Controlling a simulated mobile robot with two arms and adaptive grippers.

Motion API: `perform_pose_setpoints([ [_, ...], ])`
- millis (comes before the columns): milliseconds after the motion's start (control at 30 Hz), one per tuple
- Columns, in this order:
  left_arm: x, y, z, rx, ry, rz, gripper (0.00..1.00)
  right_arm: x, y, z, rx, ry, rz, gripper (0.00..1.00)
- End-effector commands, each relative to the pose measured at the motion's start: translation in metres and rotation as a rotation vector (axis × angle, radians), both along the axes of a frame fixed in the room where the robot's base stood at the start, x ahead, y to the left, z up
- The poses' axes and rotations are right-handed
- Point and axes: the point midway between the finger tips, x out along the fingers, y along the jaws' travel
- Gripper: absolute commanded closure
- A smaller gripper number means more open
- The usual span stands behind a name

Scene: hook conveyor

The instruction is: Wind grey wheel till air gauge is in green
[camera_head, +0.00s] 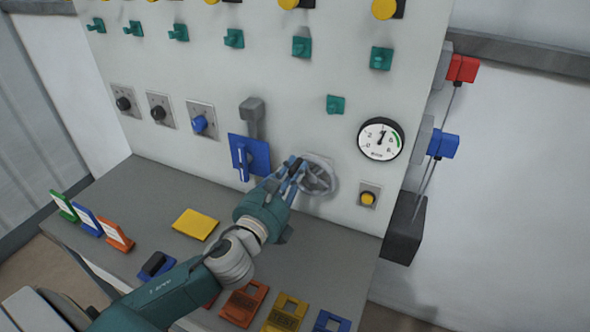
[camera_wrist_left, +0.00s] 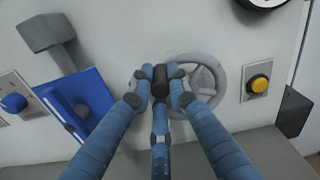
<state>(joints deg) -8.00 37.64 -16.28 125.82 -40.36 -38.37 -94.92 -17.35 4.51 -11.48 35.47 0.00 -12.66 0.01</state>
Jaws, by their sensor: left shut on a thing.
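The grey wheel (camera_head: 321,176) is mounted low on the white panel, and it also shows in the left wrist view (camera_wrist_left: 213,78). My left gripper (camera_head: 296,168) is at the wheel's left side, its blue fingers shut on the wheel's black handle (camera_wrist_left: 160,80). The fingers hide part of the rim. The round air gauge (camera_head: 381,138) is up and right of the wheel. Its needle points almost straight up, slightly right, and the green band lies on the right of the dial. The needle appears short of the green. My right gripper is not in view.
A blue plate with a lever (camera_head: 250,157) is just left of the wheel. A yellow button (camera_head: 368,196) is to its right. The grey shelf (camera_head: 310,238) below carries a yellow plate (camera_head: 196,224), coloured holders and small signs. Black knobs and a blue knob (camera_head: 200,123) sit further left.

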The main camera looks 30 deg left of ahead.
Motion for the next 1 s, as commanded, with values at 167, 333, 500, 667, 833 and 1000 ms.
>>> perform_pose_setpoints([
  [167,-0.001,0.006,-0.006,-0.13,-0.005,0.001,1.0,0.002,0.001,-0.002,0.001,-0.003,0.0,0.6],
  [333,-0.001,0.012,-0.013,-0.288,-0.014,0.002,1.0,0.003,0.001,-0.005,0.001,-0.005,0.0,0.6],
  [500,-0.001,0.017,-0.02,-0.45,-0.023,0.001,1.0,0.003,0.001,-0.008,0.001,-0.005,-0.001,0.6],
  [667,-0.002,0.021,-0.028,-0.601,-0.031,0.003,1.0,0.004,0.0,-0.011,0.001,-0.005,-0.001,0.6],
  [833,-0.002,0.024,-0.036,-0.764,-0.041,0.004,1.0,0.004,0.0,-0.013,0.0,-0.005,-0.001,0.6],
  [1000,-0.002,0.025,-0.045,-0.925,-0.05,0.005,1.0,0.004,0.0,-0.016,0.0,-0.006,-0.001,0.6],
])
